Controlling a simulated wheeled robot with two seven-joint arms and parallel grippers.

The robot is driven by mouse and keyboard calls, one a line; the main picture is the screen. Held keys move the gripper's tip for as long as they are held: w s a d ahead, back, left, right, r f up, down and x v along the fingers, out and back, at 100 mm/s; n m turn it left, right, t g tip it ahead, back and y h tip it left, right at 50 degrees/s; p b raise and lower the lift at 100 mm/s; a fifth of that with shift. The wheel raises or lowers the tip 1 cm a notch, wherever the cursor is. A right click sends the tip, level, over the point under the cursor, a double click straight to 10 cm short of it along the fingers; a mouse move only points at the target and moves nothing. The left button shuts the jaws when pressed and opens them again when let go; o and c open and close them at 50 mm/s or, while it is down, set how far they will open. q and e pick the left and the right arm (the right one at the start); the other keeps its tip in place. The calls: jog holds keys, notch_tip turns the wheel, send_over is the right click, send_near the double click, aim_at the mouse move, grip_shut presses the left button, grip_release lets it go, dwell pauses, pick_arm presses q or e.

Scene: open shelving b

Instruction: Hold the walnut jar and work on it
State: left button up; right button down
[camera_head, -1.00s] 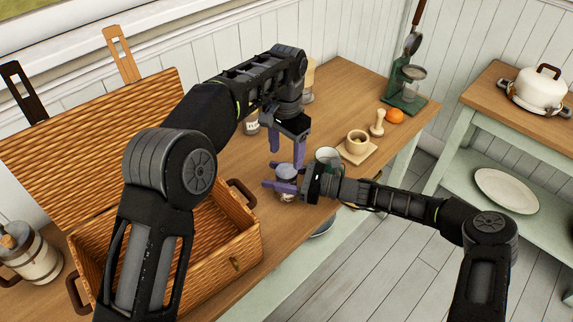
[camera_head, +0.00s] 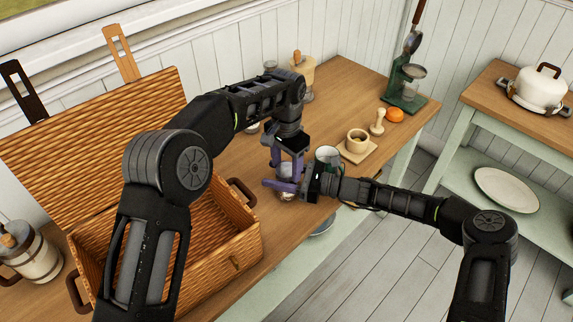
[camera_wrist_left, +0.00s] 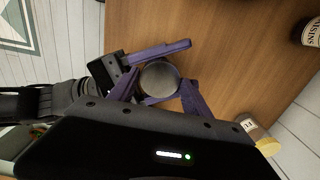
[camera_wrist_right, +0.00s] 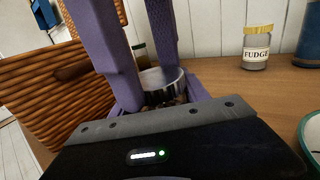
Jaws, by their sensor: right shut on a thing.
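The walnut jar (camera_head: 286,196) is upright near the table's front edge, mostly hidden by grippers in the head view. Its round grey lid (camera_wrist_left: 159,79) shows from above in the left wrist view. In the right wrist view the jar's silver lid (camera_wrist_right: 163,80) shows above a little brown content. My right gripper (camera_head: 278,186) is shut on the jar from the side, below the lid. My left gripper (camera_head: 287,170) points down from above, its fingers open on either side of the lid; whether they touch it I cannot tell.
An open wicker basket (camera_head: 252,232) stands left of the jar. A white mug (camera_head: 328,155) is close behind my right gripper. A fudge jar (camera_wrist_right: 257,48) stands near the wall.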

pick_arm(q)
jog(key=c, duration=0.9)
jog(key=o, duration=1.5)
jog(key=shift+r, duration=0.1)
jog(key=shift+r, duration=2.2)
jog(key=shift+c, duration=0.7)
